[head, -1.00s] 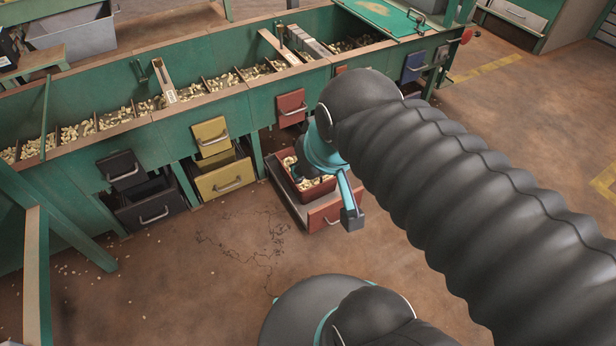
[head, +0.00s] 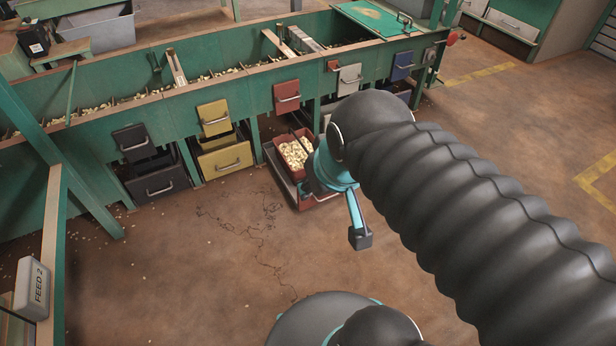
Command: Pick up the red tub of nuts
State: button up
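The red tub of nuts (head: 292,153) sits in a low, pulled-out tray at floor level, under the bench's red drawer. Pale nuts fill it, and a red wall runs between two areas of nuts; I cannot tell if that is one divided tub or two. My gripper (head: 344,205) is at the near right of the tub, over the tray's red front (head: 318,200), and hides part of both. One teal finger with a dark pad shows, pointing down and apart from the tub. The other finger is not clearly seen, so the opening is unclear.
The green hopper bench (head: 75,147) runs behind, with black, yellow (head: 214,118), red (head: 287,96), white and blue drawers. A green post with a FEED 2 box (head: 33,288) stands at left. The brown floor before the bench is mostly clear.

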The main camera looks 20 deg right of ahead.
aim_at(298, 175)
jog(key=z, duration=0.1)
jog(key=k, duration=0.5)
jog(key=u, duration=0.75)
jog(key=i, duration=1.6)
jog(key=z, duration=0.6)
